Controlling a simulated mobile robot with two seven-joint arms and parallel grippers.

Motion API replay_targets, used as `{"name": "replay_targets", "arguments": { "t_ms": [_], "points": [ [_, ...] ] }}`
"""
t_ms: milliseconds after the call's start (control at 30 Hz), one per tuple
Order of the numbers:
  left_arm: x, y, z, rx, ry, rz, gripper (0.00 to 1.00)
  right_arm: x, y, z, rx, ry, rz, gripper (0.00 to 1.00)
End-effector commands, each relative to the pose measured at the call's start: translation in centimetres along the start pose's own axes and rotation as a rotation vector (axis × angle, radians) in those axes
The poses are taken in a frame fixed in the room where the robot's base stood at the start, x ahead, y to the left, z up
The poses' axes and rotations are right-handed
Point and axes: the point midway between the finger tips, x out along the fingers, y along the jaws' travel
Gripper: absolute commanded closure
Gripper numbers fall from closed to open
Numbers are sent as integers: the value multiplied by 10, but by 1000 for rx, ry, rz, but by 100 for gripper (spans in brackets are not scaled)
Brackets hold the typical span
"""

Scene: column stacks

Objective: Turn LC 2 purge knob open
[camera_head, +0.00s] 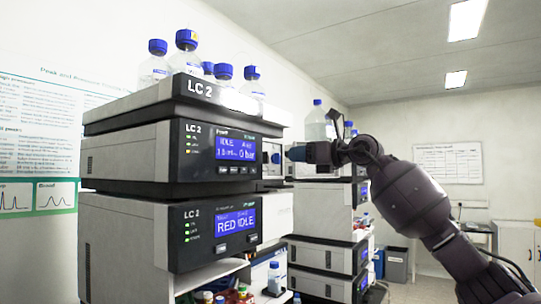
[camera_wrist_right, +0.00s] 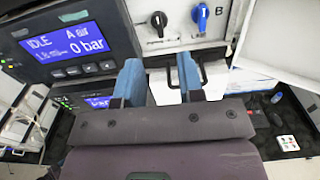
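The LC 2 stack (camera_head: 225,150) stands left of centre in the head view. Its upper module screen (camera_head: 235,148) reads IDLE and 0 bar. On the pale panel right of that screen, the right wrist view shows a black knob (camera_wrist_right: 158,22) and a blue knob (camera_wrist_right: 203,15); the lettering is too small to tell which is the purge knob. My right gripper (camera_wrist_right: 158,75) is open, with two blue fingers apart and nothing between them. Its fingers are below the knobs in that view, apart from them. In the head view my right gripper (camera_head: 297,152) is beside the panel's right edge. My left gripper is not in view.
Blue-capped bottles (camera_head: 187,55) stand on top of the stack. A second stack (camera_head: 325,240) stands behind, to the right. A lower LC 2 module (camera_head: 225,225) and a shelf with small bottles (camera_head: 273,278) are below. Open floor lies farther right.

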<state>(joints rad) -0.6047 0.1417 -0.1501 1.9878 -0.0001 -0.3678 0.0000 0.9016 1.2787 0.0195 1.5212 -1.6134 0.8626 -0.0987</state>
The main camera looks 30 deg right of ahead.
Motion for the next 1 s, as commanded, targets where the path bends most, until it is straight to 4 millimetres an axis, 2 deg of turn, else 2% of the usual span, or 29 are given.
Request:
{"name": "replay_targets", "arguments": {
  "t_ms": [300, 500, 700, 967, 1000],
  "points": [
    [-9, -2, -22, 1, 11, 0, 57, 56, 1, 3, 4, -3, 4, 65],
    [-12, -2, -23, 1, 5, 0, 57, 80, 1, 1, 4, -1, 3, 65],
    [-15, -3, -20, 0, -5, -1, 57, 90, 1, 0, 3, -1, 3, 65],
    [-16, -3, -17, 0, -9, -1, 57, 90, 1, 0, 2, -1, 3, 65],
    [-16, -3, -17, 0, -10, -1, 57, 90, 1, 0, 2, -1, 3, 70]
  ]
}}
